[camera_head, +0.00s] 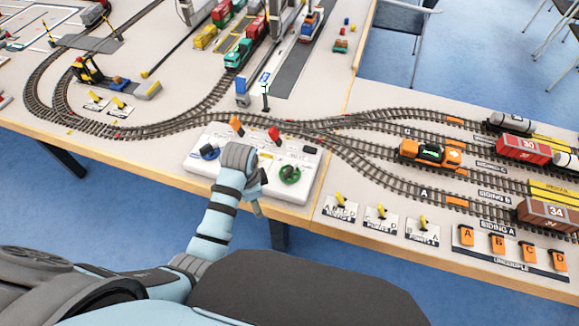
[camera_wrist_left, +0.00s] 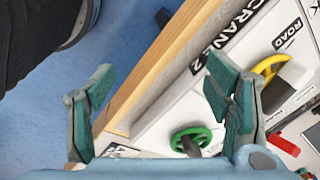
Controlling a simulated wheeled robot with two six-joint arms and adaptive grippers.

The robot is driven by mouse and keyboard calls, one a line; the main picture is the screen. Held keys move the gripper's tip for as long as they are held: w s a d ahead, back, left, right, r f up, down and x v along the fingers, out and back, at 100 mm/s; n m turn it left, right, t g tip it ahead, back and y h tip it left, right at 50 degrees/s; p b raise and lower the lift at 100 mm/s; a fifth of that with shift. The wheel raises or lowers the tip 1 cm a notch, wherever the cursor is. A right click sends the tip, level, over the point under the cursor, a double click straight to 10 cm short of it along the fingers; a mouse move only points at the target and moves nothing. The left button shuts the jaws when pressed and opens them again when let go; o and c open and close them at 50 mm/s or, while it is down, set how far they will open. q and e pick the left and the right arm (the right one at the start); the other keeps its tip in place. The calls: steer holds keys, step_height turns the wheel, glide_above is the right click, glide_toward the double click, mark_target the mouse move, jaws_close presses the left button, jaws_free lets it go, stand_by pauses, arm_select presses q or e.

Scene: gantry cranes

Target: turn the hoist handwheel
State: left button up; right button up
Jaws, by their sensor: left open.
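A white control panel (camera_head: 313,157) stands at the front edge of the table. It carries a green handwheel (camera_head: 290,174) on its right and a blue wheel (camera_head: 208,152) on its left. I cannot read which one is the hoist. My left gripper (camera_head: 257,190) is over the panel's front edge, left of the green wheel and apart from it. In the left wrist view the gripper (camera_wrist_left: 157,82) is open and empty.
Orange (camera_head: 236,124) and red (camera_head: 273,135) levers stand at the panel's back. Model tracks (camera_head: 330,122) run behind it. Yellow point levers (camera_head: 381,213) and orange uncouple switches (camera_head: 497,244) lie right. "CRANE 2" and "ROAD" labels show in the wrist view.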

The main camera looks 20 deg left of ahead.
mark_target(289, 167)
arm_select(q)
steer(key=w+d+r+m, duration=0.1)
steer(key=w, duration=0.1)
steer(key=w+d+r+m, duration=0.1)
steer(key=w+r, duration=0.1)
steer(key=w+d+r+m, duration=0.1)
steer(key=w+r+m, duration=0.1)
steer(key=shift+w+g, duration=0.15)
steer(key=shift+g, duration=0.15)
steer(key=w+d+r+m+g, duration=0.1)
steer(key=w+d+r+m, duration=0.1)
steer(key=r+m, duration=0.25)
steer(key=w+d+r+m, duration=0.2)
steer(key=w+r+m, duration=0.1)
steer(key=r, duration=0.3)
step_height(289, 167, down, 14)
steer(key=b, duration=0.3)
steer(key=shift+d+b, duration=0.1)
steer(key=shift+b, duration=0.3)
steer(key=shift+r, duration=0.1)
arm_select(e)
steer(key=f, duration=0.3)
steer(key=shift+w+f, duration=0.3)
steer(key=shift+f, duration=0.05)
arm_select(q)
steer(key=c, duration=1.1)
steer(key=shift+c, duration=0.2)
